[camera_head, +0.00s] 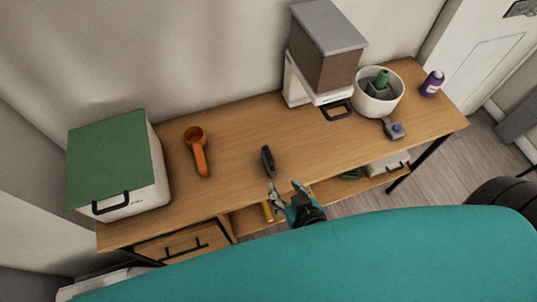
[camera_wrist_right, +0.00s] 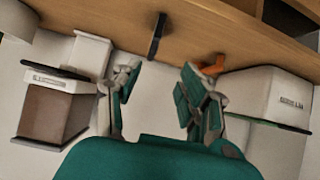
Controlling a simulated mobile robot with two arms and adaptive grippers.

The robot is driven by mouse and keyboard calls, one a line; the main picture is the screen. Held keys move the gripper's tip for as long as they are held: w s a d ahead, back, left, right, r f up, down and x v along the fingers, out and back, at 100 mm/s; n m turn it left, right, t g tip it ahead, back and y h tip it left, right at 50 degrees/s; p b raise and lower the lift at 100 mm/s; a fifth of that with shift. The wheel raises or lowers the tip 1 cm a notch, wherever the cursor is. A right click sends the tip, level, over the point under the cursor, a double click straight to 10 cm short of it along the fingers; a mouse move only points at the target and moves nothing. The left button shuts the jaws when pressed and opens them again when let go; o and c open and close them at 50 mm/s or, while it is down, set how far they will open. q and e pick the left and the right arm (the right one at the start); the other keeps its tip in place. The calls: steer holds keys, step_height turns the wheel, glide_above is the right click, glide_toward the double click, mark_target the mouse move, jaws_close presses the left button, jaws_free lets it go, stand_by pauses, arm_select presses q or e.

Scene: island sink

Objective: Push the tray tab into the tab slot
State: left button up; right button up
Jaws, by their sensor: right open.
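A feeder with a brown hopper and grey lid (camera_head: 326,50) stands at the back of the wooden table. A black loop-shaped tab (camera_head: 338,110) sticks out at its base; I cannot make out a tab slot. In the wrist view the feeder (camera_wrist_right: 52,112) appears upside down at left. My right gripper (camera_head: 284,188) is open and empty at the table's front edge, to the left of the feeder and apart from it. It also shows in the wrist view (camera_wrist_right: 158,76). My left gripper is not in view.
A small black object (camera_head: 268,161) stands just beyond my right gripper. An orange scoop (camera_head: 198,150) and a green-lidded white bin (camera_head: 135,198) are at left. A white bowl (camera_head: 364,98), grey gadget (camera_head: 394,129) and purple bottle (camera_head: 432,83) are at right.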

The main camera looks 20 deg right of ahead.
step_height(320, 180, up, 2)
steer(key=p, duration=0.2)
glide_toward(269, 154)
steer(key=x, duration=0.5)
steer(key=shift+s+a, duration=0.1)
steer(key=shift+s, duration=0.05)
steer(key=shift+p+x, duration=0.3)
steer(key=shift+x, duration=2.65)
steer(key=shift+r, duration=0.1)
steer(key=shift+c, duration=0.4)
jaws_close()
